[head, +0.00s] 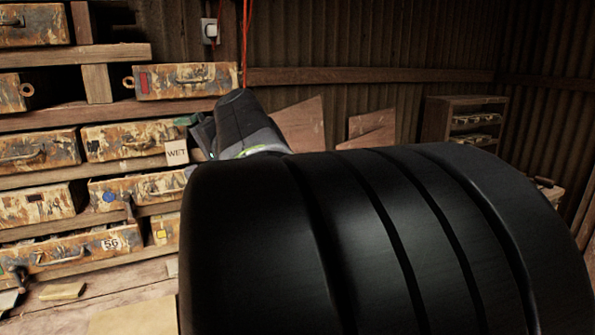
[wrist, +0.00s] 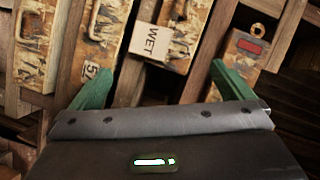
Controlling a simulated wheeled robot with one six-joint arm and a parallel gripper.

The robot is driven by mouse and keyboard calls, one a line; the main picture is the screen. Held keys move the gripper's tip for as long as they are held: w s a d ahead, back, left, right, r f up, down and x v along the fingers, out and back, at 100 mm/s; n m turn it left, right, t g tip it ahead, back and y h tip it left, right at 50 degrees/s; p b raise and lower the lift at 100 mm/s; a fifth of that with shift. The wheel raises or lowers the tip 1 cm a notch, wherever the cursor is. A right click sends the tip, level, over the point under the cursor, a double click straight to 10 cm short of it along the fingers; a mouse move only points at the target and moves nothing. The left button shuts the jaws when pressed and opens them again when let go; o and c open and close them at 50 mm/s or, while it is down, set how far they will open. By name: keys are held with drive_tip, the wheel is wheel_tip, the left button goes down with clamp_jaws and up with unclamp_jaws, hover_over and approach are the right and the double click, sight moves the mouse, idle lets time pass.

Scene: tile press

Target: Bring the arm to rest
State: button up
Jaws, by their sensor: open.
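My gripper (wrist: 160,90) shows in the wrist view with its two green fingers spread wide apart. It is open and nothing is between the fingers. Beyond it are worn, paint-flecked drawers, one with a white tag reading WET (wrist: 151,42). In the head view my dark arm covers the middle and lower right. My gripper's fingers are mostly hidden there behind the wrist, with a bit of green showing near the WET tag (head: 177,152).
A rack of worn drawers (head: 50,148) on wooden shelves fills the left. A bench top (head: 110,285) with small tiles (head: 62,291) lies below it. A small shelf unit (head: 436,118) stands at the back right. Leaning boards (head: 372,131) are behind my arm.

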sight(177, 144)
drive_tip(key=p+x, duration=0.1)
drive_tip(key=x, duration=0.7)
drive_tip(key=shift+w+a, duration=0.15)
drive_tip(key=shift+a+r+p, duration=0.1)
drive_tip(key=shift+p, duration=0.3)
drive_tip(key=shift+r, duration=0.1)
